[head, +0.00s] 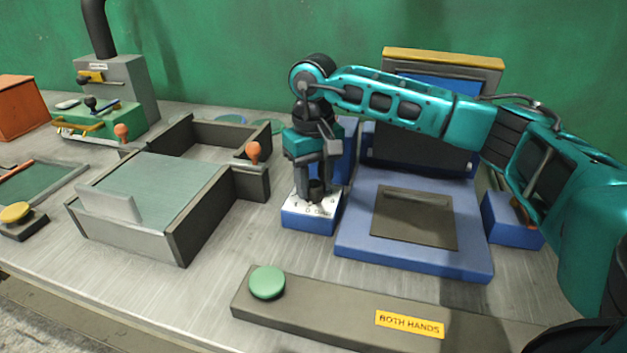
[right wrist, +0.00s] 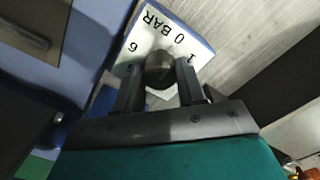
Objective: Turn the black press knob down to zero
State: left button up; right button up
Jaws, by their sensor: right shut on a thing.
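The black press knob (right wrist: 159,70) sits on a white dial plate (right wrist: 180,35) marked "0 BAR", with a 1 and 6s in view. In the head view the plate tops a small blue box (head: 308,222) left of the press. My right gripper (head: 318,192) points down over this box. In the right wrist view its two fingers stand on either side of the knob, shut on it. The gripper hides much of the knob in the head view, and I cannot read the knob's pointer. My left gripper is not in view.
The blue press (head: 352,250) stands right of the knob box, with another blue box (head: 513,222) beyond it. A grey bar with a green button (head: 267,282) and a "BOTH HANDS" label (head: 410,324) lies in front. A grey drawer unit (head: 190,225) with orange knobs stands left.

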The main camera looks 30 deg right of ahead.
aim_at(314, 184)
jog(key=shift+r, duration=0.1)
dwell(0.3)
jog(key=o, duration=1.1)
jog(key=shift+c, duration=0.2)
notch_tip(314, 184, up, 13)
jog(key=p, duration=0.1)
